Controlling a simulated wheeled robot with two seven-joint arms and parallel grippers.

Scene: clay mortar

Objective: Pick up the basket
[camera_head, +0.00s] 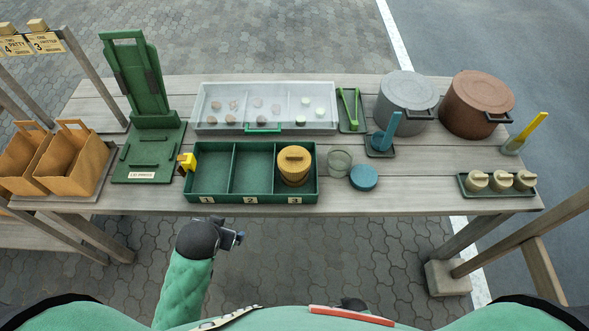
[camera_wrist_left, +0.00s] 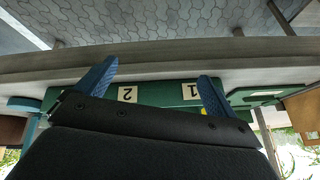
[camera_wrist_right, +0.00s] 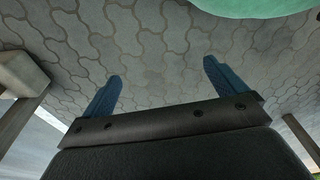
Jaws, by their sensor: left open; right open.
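No thing is plainly marked as the basket. Two open brown bag-like carriers with handles (camera_head: 75,166) stand at the table's left end. A round tan lidded container (camera_head: 294,167) stands in compartment 3 of a green tray (camera_head: 250,200); the tray's labels 1 and 2 also show in the left wrist view. My left gripper (camera_head: 238,238) is open and empty before the table's front edge, below compartment 2; its spread fingers show in the left wrist view (camera_wrist_left: 156,76). My right gripper (camera_wrist_right: 162,74) is open and empty over the paving.
A tall green press (camera_head: 140,90) stands beside the carriers. A clear case of small pieces (camera_head: 265,90) lies behind the tray. A grey pot (camera_head: 407,95), a brown pot (camera_head: 476,104) and a tray of small lidded pots (camera_head: 497,183) are at right.

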